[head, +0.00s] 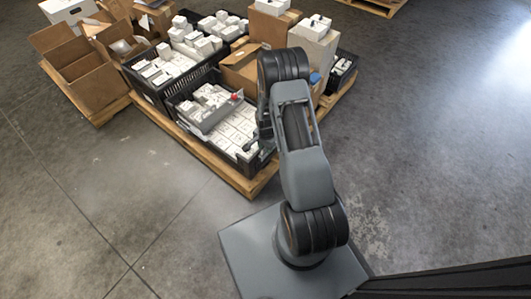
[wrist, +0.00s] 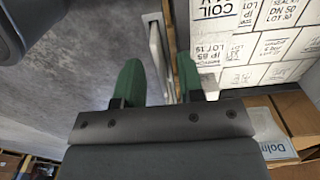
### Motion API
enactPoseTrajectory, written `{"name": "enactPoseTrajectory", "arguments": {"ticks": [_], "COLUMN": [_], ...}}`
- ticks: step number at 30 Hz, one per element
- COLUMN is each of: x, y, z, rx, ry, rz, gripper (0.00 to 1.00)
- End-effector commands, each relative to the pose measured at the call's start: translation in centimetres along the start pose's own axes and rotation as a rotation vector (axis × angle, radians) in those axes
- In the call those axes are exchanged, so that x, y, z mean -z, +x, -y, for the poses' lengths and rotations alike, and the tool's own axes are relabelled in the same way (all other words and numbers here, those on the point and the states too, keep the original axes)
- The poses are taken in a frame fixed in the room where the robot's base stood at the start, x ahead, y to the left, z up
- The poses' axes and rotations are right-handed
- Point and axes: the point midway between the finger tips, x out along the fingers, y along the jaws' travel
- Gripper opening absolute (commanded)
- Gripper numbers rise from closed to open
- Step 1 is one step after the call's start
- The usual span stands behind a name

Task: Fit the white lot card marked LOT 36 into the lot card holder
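My gripper (wrist: 159,62) has its two green fingers spread apart in the wrist view. A thin white, card-like piece (wrist: 158,48) with a grey edge shows between and beyond the fingertips, seen nearly edge-on. A gap shows between it and the left finger; I cannot tell whether it touches the right finger. No LOT 36 marking is readable, so I cannot tell whether this piece is the lot card or part of the holder. In the head view my gripper is mostly hidden by my arm, beside the right end of the front black crate (head: 247,172).
White boxes (wrist: 235,45) with printed lot text fill the crate beside my fingers. A grey tray (head: 215,113) with something red lies on them. The crates stand on a wooden pallet (head: 205,152). Open cartons (head: 85,72) stand at left. The floor in front is clear.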

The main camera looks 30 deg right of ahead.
Motion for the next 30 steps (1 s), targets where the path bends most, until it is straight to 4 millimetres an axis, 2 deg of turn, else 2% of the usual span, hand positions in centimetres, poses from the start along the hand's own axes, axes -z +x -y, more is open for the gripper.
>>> {"name": "enactPoseTrajectory", "arguments": {"ticks": [2,8,20,30], "x": [-0.01,0.01,0.01,0.02], "y": [0.89,0.82,0.8,0.79], "z": [-0.01,0.01,0.01,0.01], "rx": [-0.001,0.0,0.0,0.0], "ry": [0.0,0.0,0.0,0.0], "rz": [0.0,0.0,0.0,0.0], "gripper": [0.35,0.35,0.0,0.0]}}
